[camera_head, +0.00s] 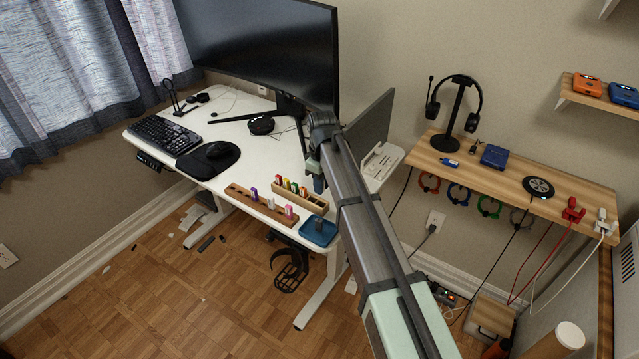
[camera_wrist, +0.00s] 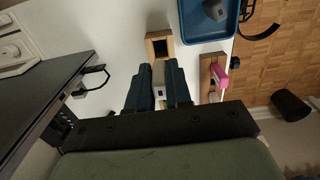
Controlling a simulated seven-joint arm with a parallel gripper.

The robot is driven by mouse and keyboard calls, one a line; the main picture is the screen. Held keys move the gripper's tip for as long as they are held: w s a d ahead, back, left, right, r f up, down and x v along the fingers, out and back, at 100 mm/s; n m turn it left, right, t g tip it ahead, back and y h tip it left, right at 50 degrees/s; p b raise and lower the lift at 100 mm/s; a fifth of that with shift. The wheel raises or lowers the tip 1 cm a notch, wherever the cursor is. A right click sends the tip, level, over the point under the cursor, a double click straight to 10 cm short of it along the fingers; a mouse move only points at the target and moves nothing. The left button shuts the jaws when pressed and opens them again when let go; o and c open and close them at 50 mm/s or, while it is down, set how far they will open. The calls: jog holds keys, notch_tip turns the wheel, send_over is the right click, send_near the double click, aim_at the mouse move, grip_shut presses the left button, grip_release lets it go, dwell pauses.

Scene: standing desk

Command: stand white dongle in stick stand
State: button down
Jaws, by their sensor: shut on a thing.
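My gripper (camera_wrist: 158,70) points down over the desk, with two dark blue fingers shut on a pale piece that looks like the white dongle (camera_wrist: 158,92). In the head view, my gripper (camera_head: 319,184) is just above the right end of the rear wooden stand (camera_head: 314,205), which holds several coloured sticks. In the wrist view, that stand (camera_wrist: 150,46) has a dark opening beyond the fingertips. Whether the held piece touches it cannot be told. The front wooden stand (camera_head: 240,194) holds a purple, a white and a pink piece; the pink one (camera_wrist: 221,76) shows in the wrist view.
A blue tray (camera_head: 327,241) with a dark grey item lies right of the stands, at the desk's edge. The desk's middle is clear.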

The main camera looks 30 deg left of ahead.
aim_at(322, 201)
jog(key=shift+f, duration=0.15)
jog(key=shift+f, duration=2.8)
jog(key=shift+s+d+f, duration=0.15)
jog(key=shift+f, duration=0.4)
jog(key=c, duration=1.2)
grip_release()
jog(key=shift+o, duration=0.8)
jog(key=shift+r, duration=0.6)
jog(key=shift+o, duration=0.4)
notch_tip(322, 201, up, 14)
